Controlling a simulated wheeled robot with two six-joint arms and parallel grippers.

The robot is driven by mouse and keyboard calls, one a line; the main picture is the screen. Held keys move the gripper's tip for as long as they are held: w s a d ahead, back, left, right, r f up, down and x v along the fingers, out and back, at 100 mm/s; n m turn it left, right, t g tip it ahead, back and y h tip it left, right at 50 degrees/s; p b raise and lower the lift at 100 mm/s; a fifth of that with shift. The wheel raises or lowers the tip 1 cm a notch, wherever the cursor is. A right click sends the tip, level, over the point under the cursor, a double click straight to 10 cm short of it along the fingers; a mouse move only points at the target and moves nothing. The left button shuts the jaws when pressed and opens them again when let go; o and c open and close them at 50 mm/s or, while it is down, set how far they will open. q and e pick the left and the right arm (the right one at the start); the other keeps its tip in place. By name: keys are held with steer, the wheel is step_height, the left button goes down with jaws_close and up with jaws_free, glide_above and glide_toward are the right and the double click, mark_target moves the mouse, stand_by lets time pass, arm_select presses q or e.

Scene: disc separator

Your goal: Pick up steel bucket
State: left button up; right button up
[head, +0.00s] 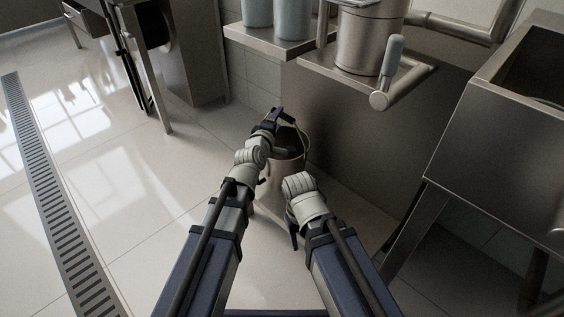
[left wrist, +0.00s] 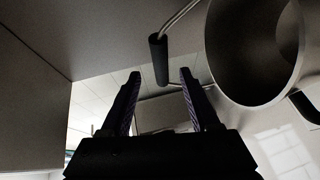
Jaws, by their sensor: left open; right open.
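The steel bucket (head: 283,178) stands on the floor against the grey panel, partly hidden behind my arms. Its wire handle arches over the open top. In the left wrist view the bucket (left wrist: 229,60) shows its round mouth at the upper right, and the handle's black grip (left wrist: 158,60) hangs just beyond the gap between the fingers. My left gripper (left wrist: 160,78) is open and empty, apart from the grip. In the head view my left gripper (head: 274,117) is at the bucket's rim. My right gripper (head: 292,232) is open, low beside the bucket, mostly hidden by its wrist.
A steel shelf (head: 404,82) with a machine and its handle stands above and behind the bucket. A steel sink unit (head: 452,140) stands at the right. A floor drain (head: 50,190) runs along the left. The tiled floor left of the bucket is clear.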

mark_target(281, 117)
arm_select(q)
steer(key=b+x, duration=0.1)
steer(key=x, duration=0.4)
steer(key=shift+w+f, duration=0.1)
steer(key=shift+c, duration=0.4)
jaws_close()
stand_by(0.9)
